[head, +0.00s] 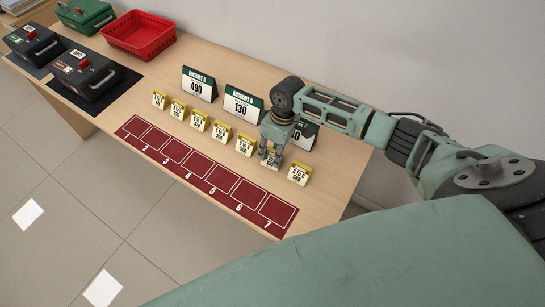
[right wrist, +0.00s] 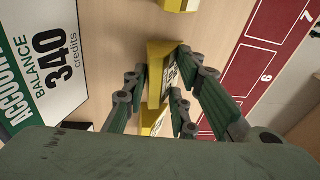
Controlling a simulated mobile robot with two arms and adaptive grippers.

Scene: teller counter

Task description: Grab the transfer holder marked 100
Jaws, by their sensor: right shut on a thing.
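Several small yellow-and-white transfer holders stand in a row on the counter, their fine print too small to read surely. My right gripper (head: 269,156) is down at the second holder from the right end (head: 271,163) and shut on it. In the right wrist view that holder (right wrist: 158,62) sits between the fingers of my gripper (right wrist: 160,80), upright, its label mostly covered. The neighbouring holders are the end one (head: 299,174) and the one to the left (head: 246,145). My left gripper is out of view.
A red mat (head: 208,181) with numbered outlines lies in front of the row. A red basket (head: 139,36), dark boxes (head: 88,75) and a green box (head: 86,16) are at far left.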

